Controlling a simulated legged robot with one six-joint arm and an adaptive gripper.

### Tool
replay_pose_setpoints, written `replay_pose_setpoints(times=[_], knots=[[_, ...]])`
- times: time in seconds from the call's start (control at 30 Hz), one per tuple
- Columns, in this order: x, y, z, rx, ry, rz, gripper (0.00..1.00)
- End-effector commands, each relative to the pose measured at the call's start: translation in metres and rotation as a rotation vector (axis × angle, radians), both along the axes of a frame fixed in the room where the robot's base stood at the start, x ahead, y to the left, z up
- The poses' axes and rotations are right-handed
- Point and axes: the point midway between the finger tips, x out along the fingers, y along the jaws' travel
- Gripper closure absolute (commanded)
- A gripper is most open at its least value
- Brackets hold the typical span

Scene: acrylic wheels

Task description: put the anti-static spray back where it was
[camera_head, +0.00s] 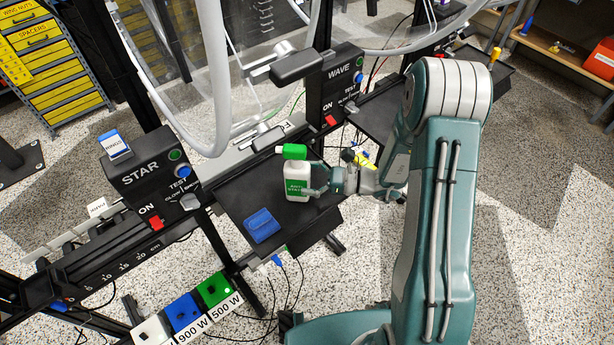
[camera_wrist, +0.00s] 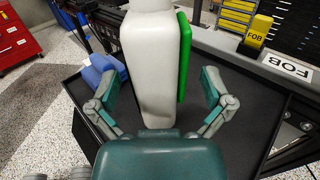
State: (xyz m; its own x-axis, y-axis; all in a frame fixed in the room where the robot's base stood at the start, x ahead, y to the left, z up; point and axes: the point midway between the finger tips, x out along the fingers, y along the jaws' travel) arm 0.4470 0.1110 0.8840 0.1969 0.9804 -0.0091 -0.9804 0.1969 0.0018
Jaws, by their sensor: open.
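The anti-static spray (camera_head: 296,181) is a white bottle with a green cap and a green label. It stands upright on a black tray (camera_head: 324,217) below the STAR and WAVE boxes. In the wrist view the white bottle (camera_wrist: 152,65) stands between my fingers, with a green part along its right side. My gripper (camera_head: 318,180) is at the bottle's right side in the head view. In the wrist view my gripper (camera_wrist: 160,88) is open, with one finger on each side of the bottle and a gap visible on the right.
A folded blue cloth (camera_head: 261,225) lies on the tray near the bottle. The STAR box (camera_head: 145,168) and WAVE box (camera_head: 336,80) stand behind the tray. A yellow FOB block (camera_wrist: 257,31) sits on the rail. Coloured sockets (camera_head: 214,290) and cables are below.

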Motion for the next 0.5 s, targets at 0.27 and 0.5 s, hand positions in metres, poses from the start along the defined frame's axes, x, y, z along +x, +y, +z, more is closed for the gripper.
replay_pose_setpoints(times=[0.27,0.5], knots=[[-0.008,-0.045,0.001,0.001,-0.001,-0.006,0.00],[-0.018,-0.092,0.001,0.001,-0.001,-0.005,0.00]])
